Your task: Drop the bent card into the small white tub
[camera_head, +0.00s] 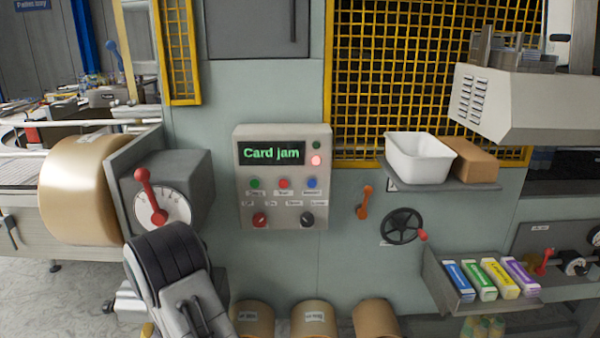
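The small white tub (419,157) stands upright on a grey shelf (455,187) on the machine front, right of centre. Its inside shows only in part, and I see no card in it. I cannot make out the bent card anywhere in this view. My arm shows at the lower left, in front of the machine, and runs out of the bottom of the picture. My gripper's fingers are not in view, so I cannot see whether they hold anything.
A brown box (475,158) sits right beside the tub. A control panel (283,207) reads "Card jam". A black handwheel (402,226) and an orange lever (364,203) are below the shelf. A tray (440,278) of coloured cartons juts out at the lower right.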

